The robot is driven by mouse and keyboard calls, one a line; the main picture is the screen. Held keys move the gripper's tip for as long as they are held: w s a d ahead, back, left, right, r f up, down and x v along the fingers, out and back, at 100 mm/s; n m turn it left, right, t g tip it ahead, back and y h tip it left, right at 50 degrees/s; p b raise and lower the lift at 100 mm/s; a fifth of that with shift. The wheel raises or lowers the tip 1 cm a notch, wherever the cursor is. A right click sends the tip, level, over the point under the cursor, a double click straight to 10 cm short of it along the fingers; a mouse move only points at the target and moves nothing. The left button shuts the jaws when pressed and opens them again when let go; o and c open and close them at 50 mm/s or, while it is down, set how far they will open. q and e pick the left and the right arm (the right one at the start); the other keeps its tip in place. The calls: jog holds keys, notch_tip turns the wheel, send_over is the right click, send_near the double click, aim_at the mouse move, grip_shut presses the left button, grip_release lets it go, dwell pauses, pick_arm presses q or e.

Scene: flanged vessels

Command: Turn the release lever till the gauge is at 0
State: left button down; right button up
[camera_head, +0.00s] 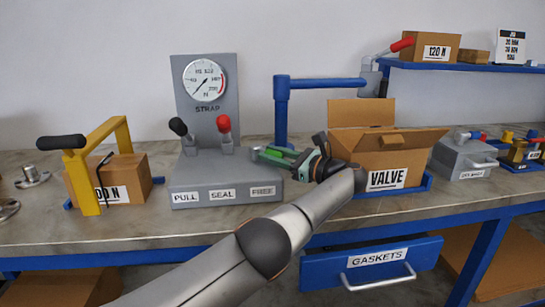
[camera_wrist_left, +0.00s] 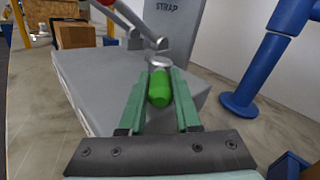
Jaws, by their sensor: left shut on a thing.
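A grey strapping unit (camera_head: 225,182) stands on the bench, with plates PULL, SEAL and FREE. Its round gauge (camera_head: 205,82) has a dark needle pointing to the lower left; the exact reading is too small to tell. The green-handled lever (camera_head: 280,151), on the FREE side, is partly hidden by my gripper in the head view. My left gripper (camera_head: 272,155) is shut on its green grip. The left wrist view shows the grip (camera_wrist_left: 159,90) between both fingers (camera_wrist_left: 156,105). A black-handled lever (camera_head: 178,127) and a red-handled lever (camera_head: 224,124) stand upright. My right gripper is out of view.
An open VALVE carton (camera_head: 387,155) stands just right of my left wrist. A 120 N box (camera_head: 430,48) sits on a shelf. Left is a carton (camera_head: 126,176) with a yellow, black-handled tool (camera_head: 88,175).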

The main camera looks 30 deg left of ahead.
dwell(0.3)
pick_arm(q)
jog(key=c, duration=0.6)
grip_release()
